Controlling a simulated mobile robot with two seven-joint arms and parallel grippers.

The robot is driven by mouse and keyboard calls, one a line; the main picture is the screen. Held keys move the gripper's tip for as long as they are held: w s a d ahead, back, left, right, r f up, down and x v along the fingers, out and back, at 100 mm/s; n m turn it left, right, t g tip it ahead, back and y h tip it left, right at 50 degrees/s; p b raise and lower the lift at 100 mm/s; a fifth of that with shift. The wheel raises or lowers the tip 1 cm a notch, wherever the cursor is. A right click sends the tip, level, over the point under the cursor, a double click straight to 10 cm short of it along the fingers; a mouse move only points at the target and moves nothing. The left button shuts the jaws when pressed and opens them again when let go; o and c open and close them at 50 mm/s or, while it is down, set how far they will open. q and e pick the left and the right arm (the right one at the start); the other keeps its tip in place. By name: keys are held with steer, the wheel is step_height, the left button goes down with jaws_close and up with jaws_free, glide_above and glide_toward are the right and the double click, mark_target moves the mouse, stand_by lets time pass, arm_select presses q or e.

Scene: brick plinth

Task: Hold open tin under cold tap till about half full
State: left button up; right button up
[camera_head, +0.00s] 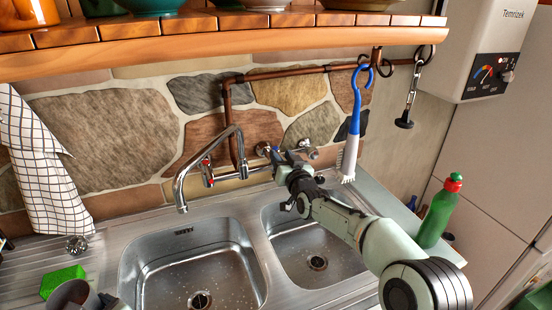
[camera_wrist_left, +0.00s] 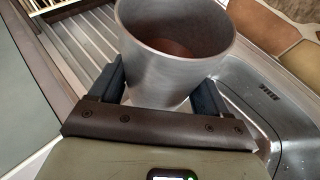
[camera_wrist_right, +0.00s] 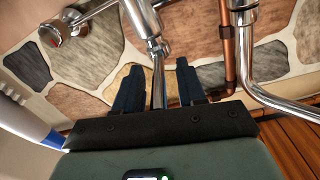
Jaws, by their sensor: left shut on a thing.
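The open grey metal tin (camera_wrist_left: 175,65) stands mouth up between the fingers of my left gripper (camera_wrist_left: 158,82), which is shut on it. In the head view the tin (camera_head: 72,296) is at the bottom left, over the drainboard beside the left basin. I see no water in the part of its inside that shows. The chrome tap (camera_head: 212,142) has its spout over the left basin, with no stream visible. My right gripper (camera_head: 278,158) is at the tap's right side. In the right wrist view its fingers (camera_wrist_right: 158,85) are apart, with a chrome tap part (camera_wrist_right: 158,75) between them.
The left basin (camera_head: 150,262) and right basin (camera_head: 335,250) look empty. A green sponge (camera_head: 62,281) lies by the tin. A blue brush (camera_head: 353,125) hangs close to my right gripper. A green bottle (camera_head: 438,215) stands right of my right arm. A shelf (camera_head: 230,43) overhangs the tap.

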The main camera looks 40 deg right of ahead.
arm_select(q)
step_height(320, 180, down, 3)
steer(key=b, duration=0.2)
steer(key=shift+s+b, duration=0.1)
steer(key=shift+b, duration=0.3)
arm_select(e)
steer(key=v, duration=1.2)
